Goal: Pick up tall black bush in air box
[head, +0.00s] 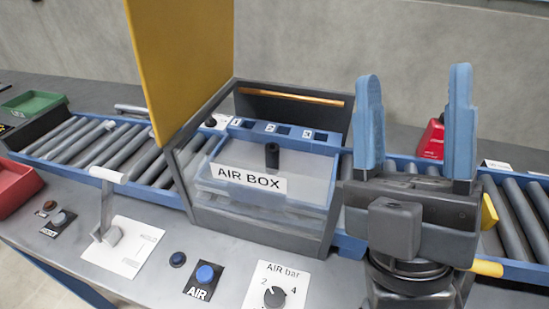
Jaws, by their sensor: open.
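The air box (265,229) is a grey open-topped box with a clear front panel and an "AIR BOX" label, in the middle of the head view. A tall black bush (272,155) stands upright inside it, near the back of the label. Behind the bush is a blue strip (262,130) with slots numbered 1, 2 and 3. My gripper (412,120) is to the right of the air box, with its two blue fingers pointing up and wide apart. It is open and empty, clear of the bush.
A yellow panel (183,60) rises at the box's left side. Roller conveyors (90,140) run left and right of it. A red object (431,138) stands behind my gripper. A lever (106,200), a blue AIR button (205,274) and a pressure knob (274,296) are in front.

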